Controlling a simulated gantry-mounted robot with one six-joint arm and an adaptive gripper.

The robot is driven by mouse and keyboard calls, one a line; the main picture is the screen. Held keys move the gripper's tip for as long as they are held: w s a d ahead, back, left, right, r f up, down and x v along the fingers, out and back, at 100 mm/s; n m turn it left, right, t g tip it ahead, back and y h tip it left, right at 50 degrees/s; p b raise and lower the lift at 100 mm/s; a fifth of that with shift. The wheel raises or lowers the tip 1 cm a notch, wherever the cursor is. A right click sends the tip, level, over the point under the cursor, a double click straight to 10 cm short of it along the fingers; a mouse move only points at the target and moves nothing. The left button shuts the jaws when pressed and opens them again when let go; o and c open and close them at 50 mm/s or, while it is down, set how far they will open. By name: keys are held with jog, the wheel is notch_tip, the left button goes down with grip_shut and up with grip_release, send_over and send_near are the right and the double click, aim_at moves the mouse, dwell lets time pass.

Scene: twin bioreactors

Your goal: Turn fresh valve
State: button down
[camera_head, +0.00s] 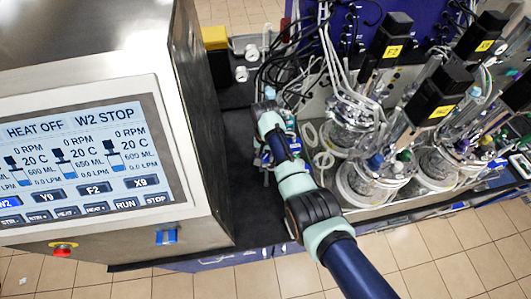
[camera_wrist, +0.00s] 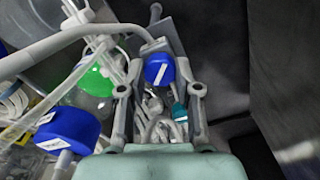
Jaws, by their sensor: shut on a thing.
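In the wrist view, my gripper (camera_wrist: 160,66) has its two grey fingers on either side of a blue knob (camera_wrist: 158,72) with a white mark. It is shut on this knob. I cannot read a label that names it as the fresh valve. A grey bar-shaped piece (camera_wrist: 165,32) lies just beyond the fingertips. In the head view my wrist is over the dark strip between the control cabinet and the vessels, and it hides most of the fingers and the knob.
A second blue cap with a white label (camera_wrist: 68,130) and a green cap (camera_wrist: 97,80) stand close on the left. The control cabinet (camera_head: 188,140) rises left of my arm. Glass vessels (camera_head: 372,183) with tubing stand on the right. Pale tubes run near my wrist.

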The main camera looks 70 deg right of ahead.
aim_at(266, 156)
jog(key=n, duration=0.4)
jog(key=shift+r+n+p, duration=0.1)
jog(key=shift+n+p, duration=0.2)
jog(key=shift+p, duration=0.05)
jog(key=n, duration=0.4)
jog(key=shift+n, duration=0.3)
jog(key=c, duration=0.8)
grip_release()
notch_tip(266, 156, up, 12)
